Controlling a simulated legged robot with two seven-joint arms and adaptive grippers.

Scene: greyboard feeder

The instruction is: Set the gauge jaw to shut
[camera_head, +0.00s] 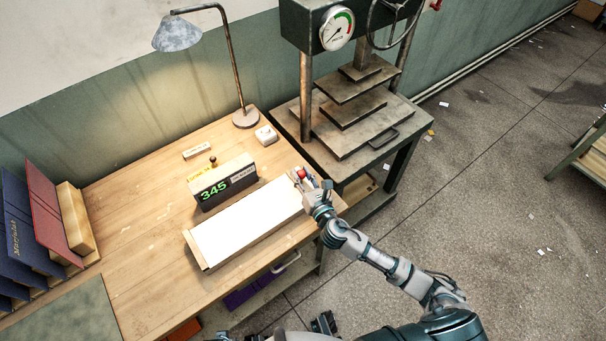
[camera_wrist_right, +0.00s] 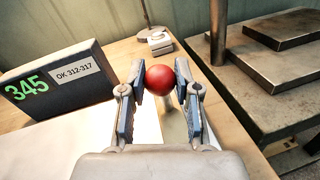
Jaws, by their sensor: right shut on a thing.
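The gauge is a dark box (camera_head: 223,183) with a green 345 on its face, standing behind a white sheet (camera_head: 245,222) in a shallow wooden tray. In the right wrist view the gauge (camera_wrist_right: 58,82) also has a label reading OK 312-317. A red ball knob (camera_head: 302,174) is at the right end of the tray. My right gripper (camera_head: 305,178) is shut on this knob; in the wrist view its two fingers press the red ball (camera_wrist_right: 160,79) from both sides. The stem below the ball is partly hidden. I cannot make out the jaw itself.
A desk lamp (camera_head: 245,117) and a small white block (camera_head: 266,135) stand at the back of the wooden table. A heavy press (camera_head: 345,140) stands close on the right. Upright folders (camera_head: 45,205) fill the left side. The table between folders and gauge is mostly clear.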

